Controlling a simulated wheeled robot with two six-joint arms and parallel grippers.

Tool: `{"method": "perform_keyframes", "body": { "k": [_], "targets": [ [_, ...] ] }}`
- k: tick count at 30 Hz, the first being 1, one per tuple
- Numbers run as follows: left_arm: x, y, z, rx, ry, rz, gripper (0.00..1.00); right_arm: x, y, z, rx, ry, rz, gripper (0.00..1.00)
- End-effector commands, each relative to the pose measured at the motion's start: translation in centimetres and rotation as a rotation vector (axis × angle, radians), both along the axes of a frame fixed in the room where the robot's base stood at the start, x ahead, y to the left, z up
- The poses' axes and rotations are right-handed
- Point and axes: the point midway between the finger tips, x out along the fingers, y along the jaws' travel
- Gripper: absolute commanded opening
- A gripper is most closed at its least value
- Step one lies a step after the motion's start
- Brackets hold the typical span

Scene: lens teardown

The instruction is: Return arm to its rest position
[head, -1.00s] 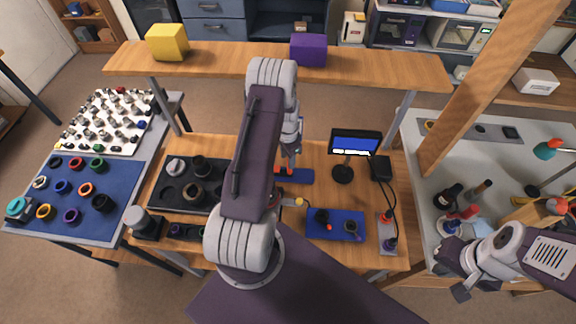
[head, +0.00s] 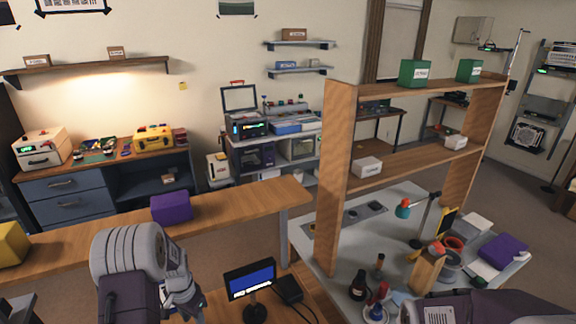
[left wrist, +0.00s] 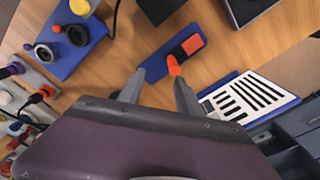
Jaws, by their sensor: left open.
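My left arm comes in at the bottom left of the head view, with its gripper (head: 186,304) partly cut off by the lower edge. In the left wrist view the two grey fingers of my left gripper (left wrist: 157,88) stand apart with nothing between them. Beyond them a blue strip (left wrist: 155,68) with a red-orange block (left wrist: 188,47) lies on the wooden table. An orange tip shows by the right finger; I cannot tell whether they touch. A part of my right arm shows at the bottom right of the head view; its gripper is out of frame.
A raised wooden shelf (head: 245,207) with a purple box (head: 171,207) runs beyond my left arm. A small monitor (head: 249,279) stands on the table. A blue tray (left wrist: 72,45) lies upper left in the wrist view.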

Motion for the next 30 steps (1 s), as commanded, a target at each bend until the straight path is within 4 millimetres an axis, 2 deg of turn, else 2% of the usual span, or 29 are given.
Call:
{"method": "perform_keyframes", "body": {
  "k": [1,3,6,9,12,15,30],
  "targets": [
    [-0.8,-2.8,1.3,0.002,-0.017,0.034,0.41,0.0,0.0,-1.3,0.000,0.000,0.000,0.00],
    [-2.9,-6.5,3.4,-0.004,-0.036,0.112,0.41,0.0,0.0,-2.2,0.000,0.001,0.000,0.00],
    [-6.8,-10.6,5.3,-0.017,-0.057,0.219,0.41,0.0,0.0,-3.2,0.000,0.001,0.000,0.00],
    [-10.4,-13.1,6.1,-0.030,-0.072,0.301,0.41,0.0,0.0,-3.8,0.000,0.001,0.000,0.00],
    [-12.6,-14.3,6.4,-0.040,-0.079,0.354,0.41,0.0,0.0,-4.0,0.000,0.000,0.000,0.00],
    [-13.4,-14.6,6.5,-0.044,-0.079,0.376,0.41,0.0,0.0,-4.0,0.000,0.000,0.000,0.00],
    [-13.4,-14.6,6.5,-0.043,-0.078,0.378,0.41,0.0,0.0,-3.9,0.000,0.000,0.000,0.00]
  ]
}}
